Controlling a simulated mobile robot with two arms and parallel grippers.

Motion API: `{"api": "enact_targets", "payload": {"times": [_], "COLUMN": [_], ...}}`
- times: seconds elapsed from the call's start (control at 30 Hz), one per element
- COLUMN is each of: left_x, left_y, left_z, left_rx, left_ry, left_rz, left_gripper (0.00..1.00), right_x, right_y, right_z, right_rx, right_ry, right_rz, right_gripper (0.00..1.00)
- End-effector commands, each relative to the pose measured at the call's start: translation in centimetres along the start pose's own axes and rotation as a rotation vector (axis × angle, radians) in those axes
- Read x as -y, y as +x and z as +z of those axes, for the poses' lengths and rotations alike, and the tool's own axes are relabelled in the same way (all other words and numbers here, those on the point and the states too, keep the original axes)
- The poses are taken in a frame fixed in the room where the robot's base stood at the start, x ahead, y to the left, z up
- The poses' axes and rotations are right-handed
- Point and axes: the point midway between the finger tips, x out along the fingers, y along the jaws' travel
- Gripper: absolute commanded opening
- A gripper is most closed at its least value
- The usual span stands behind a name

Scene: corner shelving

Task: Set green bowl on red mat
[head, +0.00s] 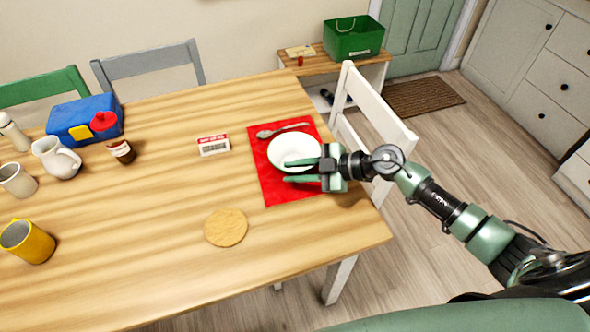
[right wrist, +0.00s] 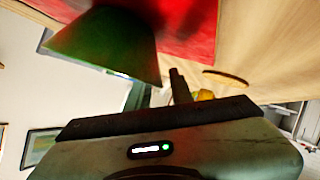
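The green bowl (head: 288,146), white inside with a green outside, is upright over the red mat (head: 270,188) at the table's right side, and looks seated on it. My right gripper (head: 286,171) is at the bowl's near right edge with its fingers apart. One finger overlaps the bowl's inside; the other lies outside its near wall, with a gap. In the right wrist view the bowl's dark green wall (right wrist: 105,45) is close beside one finger, against the red mat (right wrist: 190,25). The other finger is hidden there. My left gripper is out of view.
A spoon (head: 283,130) lies on the mat behind the bowl. A small box (head: 213,145) and a round coaster (head: 226,227) lie to the left. Mugs, a jug and a blue lunch box (head: 86,119) fill the left side. A white chair (head: 375,115) stands at the right edge.

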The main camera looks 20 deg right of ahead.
Motion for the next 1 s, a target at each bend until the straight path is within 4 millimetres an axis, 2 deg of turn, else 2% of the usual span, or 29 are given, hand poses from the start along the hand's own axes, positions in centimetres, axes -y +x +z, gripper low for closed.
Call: {"api": "enact_targets", "payload": {"times": [0.33, 0.43, 0.57, 0.8, 1.0], "left_x": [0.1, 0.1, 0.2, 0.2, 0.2], "left_y": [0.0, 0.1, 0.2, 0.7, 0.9], "left_z": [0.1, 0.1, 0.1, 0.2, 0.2], "left_rx": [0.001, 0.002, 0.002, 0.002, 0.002], "left_ry": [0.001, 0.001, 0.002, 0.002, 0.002], "left_rz": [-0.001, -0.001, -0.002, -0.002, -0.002], "left_gripper": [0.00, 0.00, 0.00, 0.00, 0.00], "right_x": [-0.1, -0.1, 0.0, 0.1, 0.0], "right_y": [-0.1, -0.8, -3.1, -8.2, -11.2], "right_z": [-0.2, -0.1, 0.0, 0.1, 0.0], "right_rx": [0.000, 0.002, 0.005, 0.005, 0.003], "right_ry": [-0.002, -0.001, -0.003, 0.000, 0.000], "right_rz": [0.000, 0.001, -0.001, -0.003, -0.001], "right_gripper": [0.28, 0.28, 0.28, 0.28, 0.28]}}
